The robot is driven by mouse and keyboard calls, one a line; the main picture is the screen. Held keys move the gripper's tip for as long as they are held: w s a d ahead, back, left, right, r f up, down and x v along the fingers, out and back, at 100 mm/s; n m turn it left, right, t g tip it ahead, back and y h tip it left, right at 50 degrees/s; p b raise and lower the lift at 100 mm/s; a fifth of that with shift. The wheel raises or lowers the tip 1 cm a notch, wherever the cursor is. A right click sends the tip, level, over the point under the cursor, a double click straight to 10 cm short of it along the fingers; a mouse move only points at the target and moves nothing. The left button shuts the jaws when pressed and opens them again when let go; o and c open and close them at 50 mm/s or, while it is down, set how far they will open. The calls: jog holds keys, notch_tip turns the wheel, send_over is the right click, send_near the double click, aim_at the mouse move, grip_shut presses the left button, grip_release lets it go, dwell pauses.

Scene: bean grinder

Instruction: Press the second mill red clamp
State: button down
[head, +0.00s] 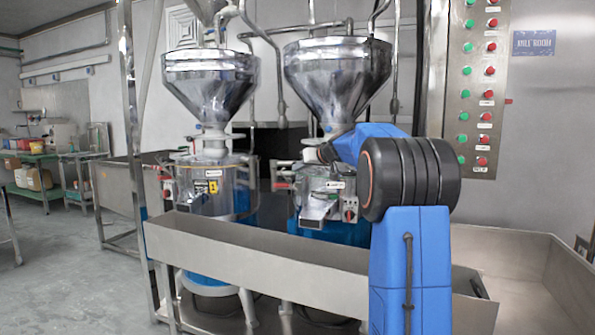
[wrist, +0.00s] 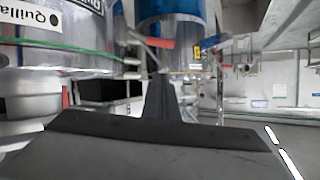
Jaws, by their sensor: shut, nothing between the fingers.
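Two steel mills with funnel hoppers stand side by side in the head view. The left mill (head: 208,187) has red-handled clamps on its sides. The right mill (head: 318,193) is partly covered by my blue arm. A red clamp (head: 281,172) shows at its left side; any clamp on its right side is hidden. In the wrist view my gripper (wrist: 159,82) is shut and empty, its dark tip pointing forward. A red clamp handle (wrist: 154,42) shows just above the tip in the picture. I cannot tell whether they touch. My fingers are hidden in the head view.
A steel trough (head: 255,262) runs in front of the mills. A panel of red and green buttons (head: 477,85) is on the right. A large labelled steel body (wrist: 70,30) fills the upper left of the wrist view, close to my gripper. Open floor (head: 60,250) lies left.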

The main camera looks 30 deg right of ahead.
jog(key=w+a+f, duration=0.1)
jog(key=w+f, duration=0.5)
jog(key=w, duration=0.2)
jog(key=shift+w+a+f, duration=0.15)
jog(key=shift+a+f, duration=0.15)
jog(key=shift+f, duration=0.05)
